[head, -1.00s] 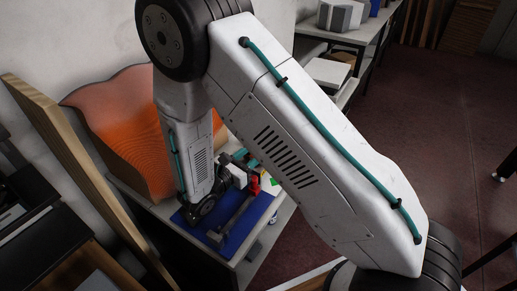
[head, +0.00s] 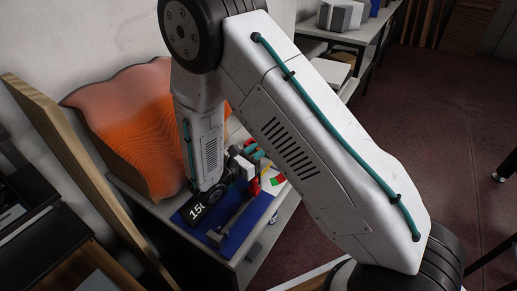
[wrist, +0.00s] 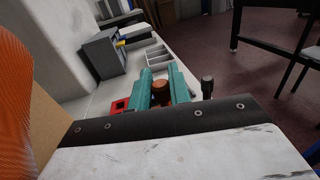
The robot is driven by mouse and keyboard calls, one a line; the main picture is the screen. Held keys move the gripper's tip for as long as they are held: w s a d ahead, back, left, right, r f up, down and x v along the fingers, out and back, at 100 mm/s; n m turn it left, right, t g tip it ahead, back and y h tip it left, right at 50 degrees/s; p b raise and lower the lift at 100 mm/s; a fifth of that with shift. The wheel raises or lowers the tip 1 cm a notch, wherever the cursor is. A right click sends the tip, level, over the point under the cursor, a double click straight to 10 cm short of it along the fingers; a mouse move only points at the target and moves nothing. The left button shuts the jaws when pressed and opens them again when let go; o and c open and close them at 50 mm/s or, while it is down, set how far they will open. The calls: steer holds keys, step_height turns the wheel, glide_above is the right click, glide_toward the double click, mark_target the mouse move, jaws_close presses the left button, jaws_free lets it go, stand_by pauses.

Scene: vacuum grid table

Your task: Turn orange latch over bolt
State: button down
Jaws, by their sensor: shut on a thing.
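In the wrist view, the two teal fingers of my gripper (wrist: 160,76) are closed around a rounded orange-brown piece (wrist: 160,90), which looks like the orange latch's knob. Most of the latch is hidden by the fingers and the wrist. A dark upright post with a rounded top (wrist: 207,86) stands just right of the fingers. I cannot tell whether it is the bolt. In the head view, my gripper (head: 255,150) shows small behind my forearm, over the far end of the blue mat. The latch cannot be made out there.
A red part (head: 254,187) stands on the blue mat (head: 232,240), beside a dark bar. A dark block showing "15" and a partly hidden digit (head: 201,211) sits at the mat's left. An orange ribbed panel (head: 135,130) rises behind. In the wrist view, a grey compartment tray (wrist: 158,55) lies beyond the fingers.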

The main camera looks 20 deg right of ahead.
steer(key=shift+s+a+m+g+h, duration=0.2)
steer(key=shift+m+g+h, duration=0.1)
steer(key=shift+m+g, duration=0.3)
steer(key=c, duration=1.4)
jaws_free()
steer(key=shift+o, duration=0.2)
steer(key=v, duration=0.8)
steer(key=shift+d+r, duration=0.1)
